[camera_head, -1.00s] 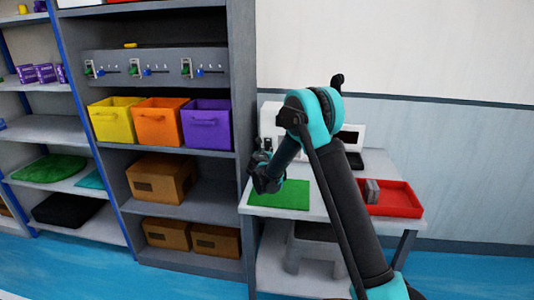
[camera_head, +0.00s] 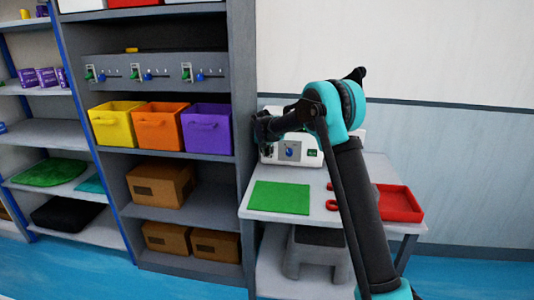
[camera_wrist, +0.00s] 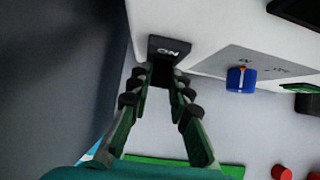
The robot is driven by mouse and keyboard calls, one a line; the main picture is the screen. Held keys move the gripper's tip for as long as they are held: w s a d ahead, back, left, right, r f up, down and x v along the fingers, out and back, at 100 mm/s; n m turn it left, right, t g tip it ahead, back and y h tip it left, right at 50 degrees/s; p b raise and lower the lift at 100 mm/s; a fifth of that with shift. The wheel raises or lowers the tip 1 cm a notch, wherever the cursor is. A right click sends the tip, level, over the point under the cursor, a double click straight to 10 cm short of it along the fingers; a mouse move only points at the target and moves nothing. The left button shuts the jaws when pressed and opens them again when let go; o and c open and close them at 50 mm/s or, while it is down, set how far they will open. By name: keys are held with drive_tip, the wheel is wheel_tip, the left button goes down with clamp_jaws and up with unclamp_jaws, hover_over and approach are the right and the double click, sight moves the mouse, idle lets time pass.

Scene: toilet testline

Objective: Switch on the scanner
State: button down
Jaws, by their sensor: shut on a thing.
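The white scanner (camera_head: 312,153) stands at the back left of the table, with a blue knob on its grey front panel; part of it is behind my arm. In the wrist view the scanner (camera_wrist: 210,50) fills the upper right, with its blue knob (camera_wrist: 241,80). A black switch (camera_wrist: 168,48) marked "ON" is at its left edge. My gripper (camera_wrist: 163,76) has its fingertips at the dark lower part of this switch and is shut on it. In the head view my gripper (camera_head: 262,127) is at the scanner's left side, its fingertips hard to see.
The table (camera_head: 315,210) carries a green mat (camera_head: 281,198), small red objects (camera_head: 332,206) and a red tray (camera_head: 403,204), partly behind my arm. A grey shelf (camera_head: 245,190) with coloured bins stands close on the left. The mat area is clear.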

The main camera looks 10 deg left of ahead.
drive_tip(key=shift+w+r, duration=0.1)
idle(0.5)
drive_tip(key=c, duration=1.4)
unclamp_jaws()
drive_tip(key=v, duration=1.2)
drive_tip(key=shift+w+r, duration=0.1)
drive_tip(key=shift+w, duration=0.05)
